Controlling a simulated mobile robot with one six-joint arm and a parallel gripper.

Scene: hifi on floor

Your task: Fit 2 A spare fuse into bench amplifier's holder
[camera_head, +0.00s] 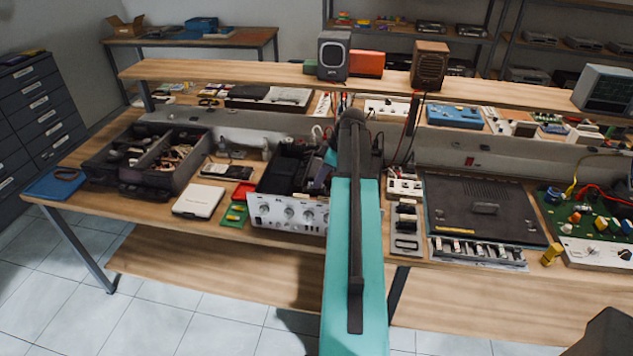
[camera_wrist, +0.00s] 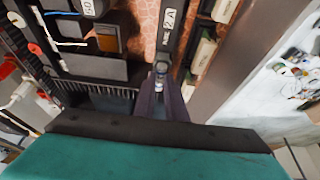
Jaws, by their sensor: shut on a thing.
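The bench amplifier (camera_head: 288,212) stands open on the workbench, its silver front panel with knobs facing me. My arm covers its right part in the head view, and the gripper's tips are hidden there. In the wrist view my gripper (camera_wrist: 160,86) is shut on a small fuse (camera_wrist: 160,70), whose shiny end shows between the fingertips. Just beyond it is a dark holder strip (camera_wrist: 168,32) with a white label reading 2 A. The fuse is in line with this strip. I cannot tell whether they touch.
Inside the chassis, a ribbed black heat sink (camera_wrist: 105,103) and dark blocks lie left of the fingers. A grey wall (camera_wrist: 228,75) runs close on the right. A white case (camera_head: 199,200) and a dark divided box (camera_head: 150,160) stand left of the amplifier.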

